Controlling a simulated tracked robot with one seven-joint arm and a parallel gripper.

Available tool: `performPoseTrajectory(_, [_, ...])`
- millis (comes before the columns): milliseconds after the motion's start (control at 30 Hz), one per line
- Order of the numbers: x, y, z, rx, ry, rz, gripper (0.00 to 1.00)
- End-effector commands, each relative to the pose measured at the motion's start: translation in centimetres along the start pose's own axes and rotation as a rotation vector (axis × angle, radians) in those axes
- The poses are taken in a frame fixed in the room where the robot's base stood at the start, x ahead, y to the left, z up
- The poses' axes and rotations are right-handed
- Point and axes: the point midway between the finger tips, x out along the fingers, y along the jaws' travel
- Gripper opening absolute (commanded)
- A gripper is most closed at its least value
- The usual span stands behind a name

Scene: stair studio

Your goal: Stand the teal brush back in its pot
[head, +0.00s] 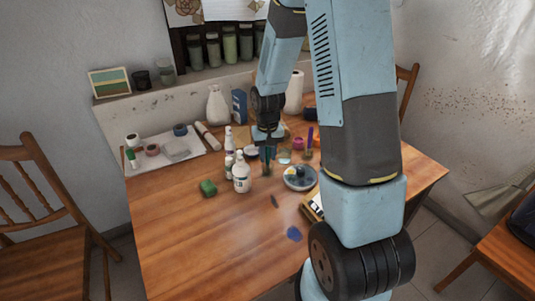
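My gripper (267,146) points down over the back middle of the wooden table, small in the head view. A dark teal upright shape (267,160), which looks like the teal brush, shows directly below the fingertips. I cannot tell whether the fingers are closed on it or whether its lower end touches the table. A clear glass jar (284,157) stands just right of it. A purple brush (310,138) stands upright farther right, apparently in a small pot (307,154). Which pot belongs to the teal brush is not clear.
White bottles (242,178) stand close left of the gripper. A round palette (300,178) lies to the right, a green sponge (209,188) to the left. The table's front left is clear.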

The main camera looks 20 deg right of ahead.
Motion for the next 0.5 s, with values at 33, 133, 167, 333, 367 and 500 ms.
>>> performPoseTrajectory(33, [-0.01, -0.01, 0.00, 0.000, 0.000, 0.000, 0.33])
performPoseTrajectory(133, [-0.01, -0.03, 0.00, -0.001, 0.000, 0.000, 0.43])
performPoseTrajectory(167, [-0.01, -0.04, 0.00, -0.001, 0.000, 0.000, 0.43])
performPoseTrajectory(333, [-0.02, -0.05, 0.00, -0.002, 0.000, 0.000, 0.43])
performPoseTrajectory(367, [-0.05, -0.05, 0.00, -0.002, 0.000, 0.000, 0.43])
performPoseTrajectory(500, [-0.68, -0.05, -0.05, -0.002, 0.002, 0.000, 0.43])
